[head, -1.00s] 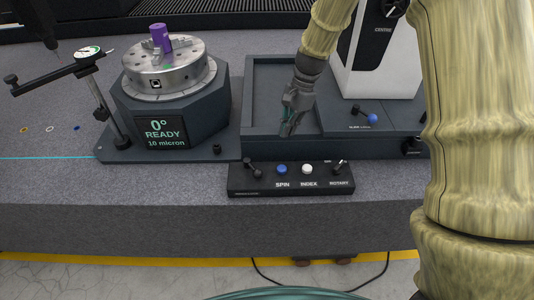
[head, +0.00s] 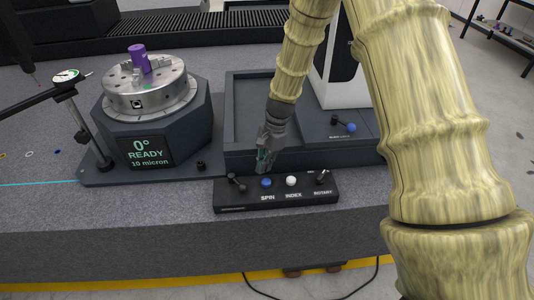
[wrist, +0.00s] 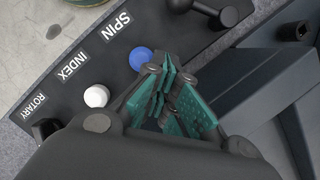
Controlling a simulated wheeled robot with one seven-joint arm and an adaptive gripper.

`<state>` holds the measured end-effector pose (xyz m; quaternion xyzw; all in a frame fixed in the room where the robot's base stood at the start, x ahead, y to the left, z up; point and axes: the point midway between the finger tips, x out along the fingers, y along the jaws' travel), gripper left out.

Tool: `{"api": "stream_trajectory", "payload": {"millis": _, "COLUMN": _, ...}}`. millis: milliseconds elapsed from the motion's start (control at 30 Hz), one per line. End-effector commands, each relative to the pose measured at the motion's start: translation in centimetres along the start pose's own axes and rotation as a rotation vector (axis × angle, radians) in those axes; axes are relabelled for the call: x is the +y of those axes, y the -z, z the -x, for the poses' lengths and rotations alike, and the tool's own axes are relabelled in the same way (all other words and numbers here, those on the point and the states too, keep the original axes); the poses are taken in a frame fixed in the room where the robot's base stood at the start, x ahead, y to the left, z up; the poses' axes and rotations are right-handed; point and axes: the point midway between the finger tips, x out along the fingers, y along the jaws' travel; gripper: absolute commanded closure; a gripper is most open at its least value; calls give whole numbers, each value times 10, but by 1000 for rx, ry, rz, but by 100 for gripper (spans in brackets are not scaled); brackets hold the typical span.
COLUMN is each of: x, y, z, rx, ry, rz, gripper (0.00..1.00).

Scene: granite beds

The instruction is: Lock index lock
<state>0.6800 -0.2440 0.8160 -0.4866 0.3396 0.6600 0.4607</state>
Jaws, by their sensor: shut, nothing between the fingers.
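The black control panel (head: 230,207) at the bed's front edge carries a blue SPIN button (head: 266,182), a white INDEX button (head: 291,181), a black lever (head: 237,184) at its left end and a ROTARY switch (head: 322,178) at its right end. I cannot tell which part is the index lock; no label reads so. My gripper (head: 264,166) is shut and empty, just behind and above the blue button. In the wrist view the green fingertips (wrist: 168,95) lie beside the blue button (wrist: 140,57), with the white button (wrist: 96,96) to the left. Contact is not clear.
A rotary table (head: 150,95) with a purple part (head: 139,58) stands at left, its screen (head: 146,152) reading 0° READY. A dial indicator (head: 66,76) leans beside it. A blue-knobbed lever (head: 347,126) sits on the dark housing at right. The granite before the panel is clear.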

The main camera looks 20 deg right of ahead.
Motion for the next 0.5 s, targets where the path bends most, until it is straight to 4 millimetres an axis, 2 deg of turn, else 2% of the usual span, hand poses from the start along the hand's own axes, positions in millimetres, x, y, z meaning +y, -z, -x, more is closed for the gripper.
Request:
{"api": "stream_trajectory", "payload": {"millis": 67, "x": 1, "y": -1, "z": -12, "rx": -1, "ry": -1, "rz": -1, "gripper": 100}}
{"api": "stream_trajectory", "payload": {"millis": 300, "x": 1, "y": -28, "z": -24, "rx": -1, "ry": -2, "rz": 2, "gripper": 100}}
{"api": "stream_trajectory", "payload": {"millis": 500, "x": 0, "y": -35, "z": -28, "rx": 0, "ry": 1, "rz": 1, "gripper": 100}}
